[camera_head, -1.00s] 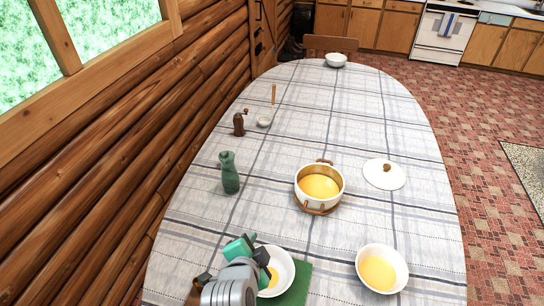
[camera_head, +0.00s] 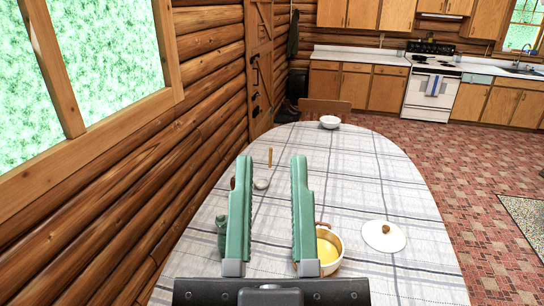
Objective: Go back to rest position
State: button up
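My gripper (camera_head: 271,205) is raised in front of the head camera, its two green fingers upright and wide apart. A green bottle (camera_head: 221,236) and a brown pepper mill (camera_head: 233,183) are mostly hidden by the left finger.
The white lid (camera_head: 383,237) lies right of the pot. A small white cup (camera_head: 261,184) and a brown stick-like item (camera_head: 270,157) are seen between the fingers. A white bowl (camera_head: 329,122) stands at the far end, near a chair (camera_head: 325,108). A log wall (camera_head: 130,175) runs along the left.

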notch_tip(320, 180, up, 20)
jog(key=p, duration=1.8)
jog(key=shift+p, duration=0.4)
